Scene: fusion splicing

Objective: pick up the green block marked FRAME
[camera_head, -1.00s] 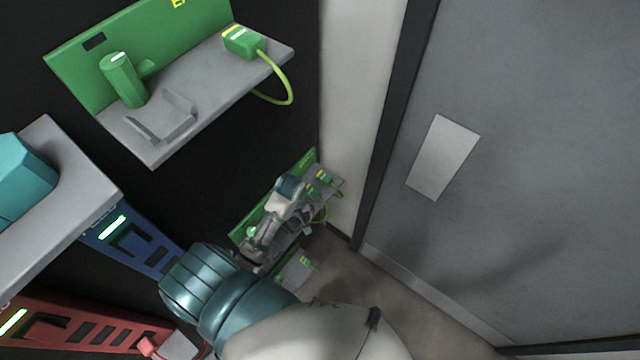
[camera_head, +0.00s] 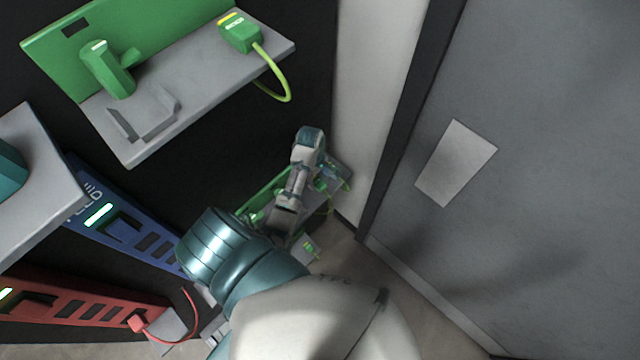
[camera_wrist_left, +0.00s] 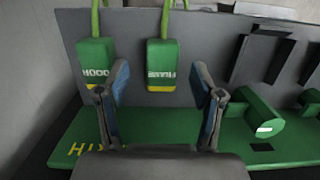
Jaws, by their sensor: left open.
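The green block marked FRAME (camera_wrist_left: 161,62) lies in the middle of the left wrist view, on a grey shelf (camera_wrist_left: 215,47). Its lettering appears inverted, and a green cable leaves its far end. A like green block marked HOOD (camera_wrist_left: 96,62) lies to its left. My left gripper (camera_wrist_left: 162,78) is open. Its fingers show on either side of the FRAME block, with visible gaps; the left finger comes close to the HOOD block. In the head view my left arm (camera_head: 297,180) covers part of the lower green station; its fingertips are unclear there. My right gripper does not show.
A green panel (camera_wrist_left: 160,128) and a green cylinder holder (camera_wrist_left: 255,115) border the wrist view's shelf. In the head view, an upper grey shelf (camera_head: 215,75) carries another green block (camera_head: 240,32) with a cable. A wall and grey door (camera_head: 550,180) stand right.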

